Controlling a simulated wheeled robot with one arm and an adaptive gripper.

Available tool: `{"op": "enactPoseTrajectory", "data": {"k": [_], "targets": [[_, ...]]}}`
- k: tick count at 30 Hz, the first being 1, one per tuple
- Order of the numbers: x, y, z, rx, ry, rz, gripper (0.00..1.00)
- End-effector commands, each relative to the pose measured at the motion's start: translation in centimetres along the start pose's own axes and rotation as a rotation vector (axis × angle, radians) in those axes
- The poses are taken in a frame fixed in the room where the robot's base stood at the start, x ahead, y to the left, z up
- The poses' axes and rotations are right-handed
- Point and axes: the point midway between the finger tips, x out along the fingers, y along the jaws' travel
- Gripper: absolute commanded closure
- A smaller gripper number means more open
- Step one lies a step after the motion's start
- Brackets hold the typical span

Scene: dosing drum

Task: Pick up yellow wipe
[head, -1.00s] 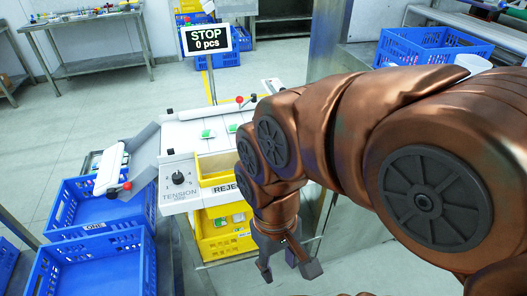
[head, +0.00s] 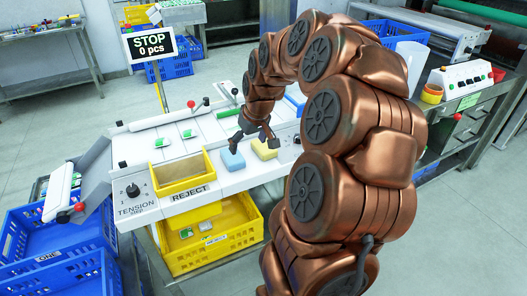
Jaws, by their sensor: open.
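The yellow wipe (head: 263,150) lies on the white machine top near its front right edge. A blue wipe (head: 231,161) lies just left of it on the same top. My gripper (head: 253,144) is open and empty, above the wipes. One finger is over the blue wipe and the other is at the yellow wipe's far right side. I cannot tell whether either finger touches a wipe.
A yellow REJECT bin (head: 181,187) is set at the machine's front, left of the wipes. Green-and-white packs (head: 187,134) lie farther back on the white top. Blue crates (head: 60,225) stand at the lower left. A STOP display (head: 149,45) stands behind.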

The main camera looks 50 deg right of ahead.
Motion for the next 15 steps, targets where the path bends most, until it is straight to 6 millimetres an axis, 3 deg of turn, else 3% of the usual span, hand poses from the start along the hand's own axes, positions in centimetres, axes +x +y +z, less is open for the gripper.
{"op": "enactPoseTrajectory", "data": {"k": [1, 6, 10, 15], "targets": [[0.8, 2.5, -0.4, 0.027, 0.017, 0.014, 0.08], [1.9, 8.2, -1.0, 0.074, 0.064, 0.054, 0.08], [2.3, 10.2, -1.1, 0.089, 0.078, 0.069, 0.08], [3.3, 10.5, -1.2, 0.09, 0.077, 0.07, 0.08]]}}
